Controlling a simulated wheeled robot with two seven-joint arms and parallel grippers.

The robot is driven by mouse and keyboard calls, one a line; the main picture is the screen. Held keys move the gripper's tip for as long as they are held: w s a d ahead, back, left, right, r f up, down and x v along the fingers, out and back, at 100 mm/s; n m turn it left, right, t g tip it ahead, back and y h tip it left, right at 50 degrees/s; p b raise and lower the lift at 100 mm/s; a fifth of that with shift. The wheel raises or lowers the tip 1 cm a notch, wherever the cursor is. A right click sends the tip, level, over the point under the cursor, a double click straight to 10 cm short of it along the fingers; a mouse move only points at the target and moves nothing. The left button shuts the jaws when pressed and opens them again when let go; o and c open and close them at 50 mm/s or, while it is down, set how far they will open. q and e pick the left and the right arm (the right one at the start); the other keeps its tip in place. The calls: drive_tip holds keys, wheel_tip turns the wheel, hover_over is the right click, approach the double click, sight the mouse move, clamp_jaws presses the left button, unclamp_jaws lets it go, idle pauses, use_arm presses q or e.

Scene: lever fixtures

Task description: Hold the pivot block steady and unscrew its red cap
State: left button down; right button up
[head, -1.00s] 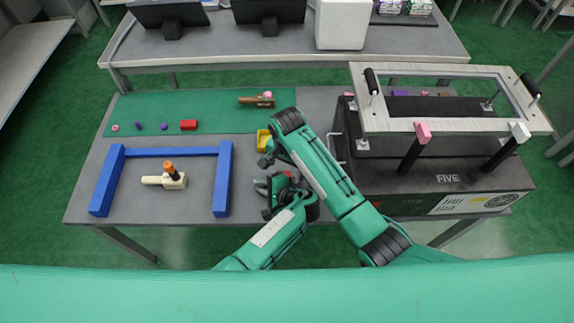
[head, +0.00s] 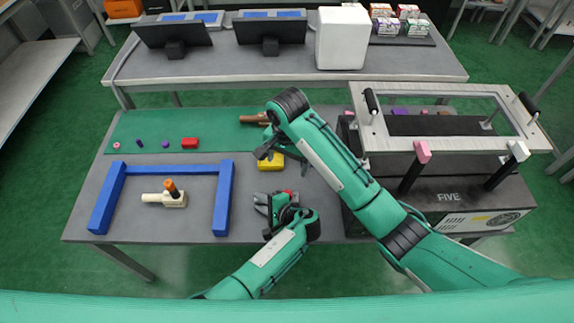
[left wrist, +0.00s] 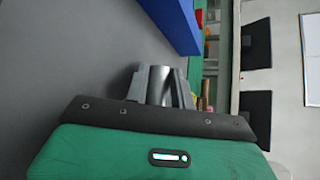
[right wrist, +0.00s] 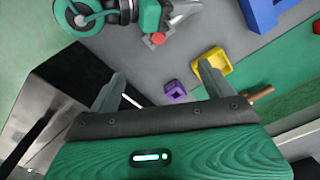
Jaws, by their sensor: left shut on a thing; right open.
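My left gripper (head: 268,210) is low over the table's front part, shut on a grey metal part that I take for the pivot block. In the left wrist view the part (left wrist: 166,86) shows as a grey rounded piece between the fingers. The red cap (head: 288,193) shows beside the left gripper, and the right wrist view shows it as a small red knob (right wrist: 154,40) at the held part. How it sits on the block is partly hidden by the gripper. My right gripper (head: 270,153) is open and empty, above and behind the left one, apart from the cap.
A yellow piece (head: 270,165) and a purple piece (right wrist: 175,92) lie near the right gripper. A blue frame (head: 226,198) surrounds a beige block (head: 172,199) at left. A black FIVE box (head: 450,196) stands close on the right. The green mat's left holds several small parts.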

sight(287, 191)
drive_tip(key=shift+s+r, duration=0.1)
drive_tip(key=shift+r, duration=0.1)
drive_tip(key=shift+c, duration=1.1)
wheel_tip(287, 191, down, 4)
drive_tip(key=shift+s+r+m, duration=0.15)
drive_tip(key=shift+m, duration=0.25)
drive_tip(key=c, duration=0.5)
wheel_tip(287, 191, down, 12)
drive_tip(key=shift+r, duration=0.1)
drive_tip(key=c, duration=0.9)
drive_tip(key=o, duration=1.1)
drive_tip(key=shift+c, duration=0.2)
drive_tip(key=shift+r, duration=0.15)
